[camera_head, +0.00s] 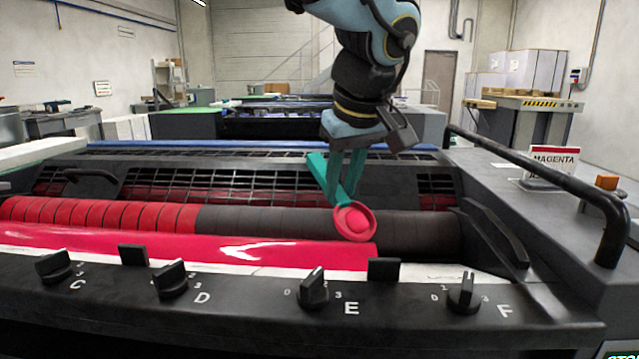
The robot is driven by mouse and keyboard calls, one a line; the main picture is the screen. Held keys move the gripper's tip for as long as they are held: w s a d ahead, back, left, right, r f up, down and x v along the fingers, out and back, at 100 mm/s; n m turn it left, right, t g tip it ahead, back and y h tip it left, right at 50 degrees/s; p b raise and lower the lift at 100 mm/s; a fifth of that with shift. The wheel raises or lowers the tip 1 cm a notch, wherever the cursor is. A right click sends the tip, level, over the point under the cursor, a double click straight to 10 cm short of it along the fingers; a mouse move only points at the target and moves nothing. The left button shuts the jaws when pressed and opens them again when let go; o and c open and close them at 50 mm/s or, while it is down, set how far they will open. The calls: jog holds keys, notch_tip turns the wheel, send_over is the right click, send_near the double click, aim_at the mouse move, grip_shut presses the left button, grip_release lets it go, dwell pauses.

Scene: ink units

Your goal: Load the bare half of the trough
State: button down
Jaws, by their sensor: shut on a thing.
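The trough (420,270) runs across the front of the ink unit. Magenta ink (180,246) fills it from the left to a little right of the middle; its right end shows pale and bare. The roller (300,225) behind it is red on the left and dark on the right. My gripper (350,185), with teal fingers, hangs over the right part of the roller. It is shut on a red, round, cup-like tool (354,221), whose bowl holds some red ink. The tool is near the right end of the ink; I cannot tell whether it touches the trough.
Black knobs C (53,265), D (173,279), E (313,289) and F (464,294) line the front panel. A dark handrail (540,175) rises at the right, near a MAGENTA sign (555,160). A black grille (230,183) lies behind the roller.

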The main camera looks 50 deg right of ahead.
jog(key=s+d+f+b, duration=0.2)
jog(key=s+d+f, duration=0.1)
jog(key=s, duration=0.2)
dwell(0.8)
jog(key=shift+d+f+b, duration=0.1)
jog(key=shift+f+b, duration=0.7)
jog(key=shift+b, duration=0.05)
dwell(0.4)
jog(key=shift+r, duration=0.1)
dwell(0.4)
notch_tip(320, 180, up, 10)
jog(key=p, duration=0.7)
jog(key=shift+r, duration=0.25)
dwell(2.7)
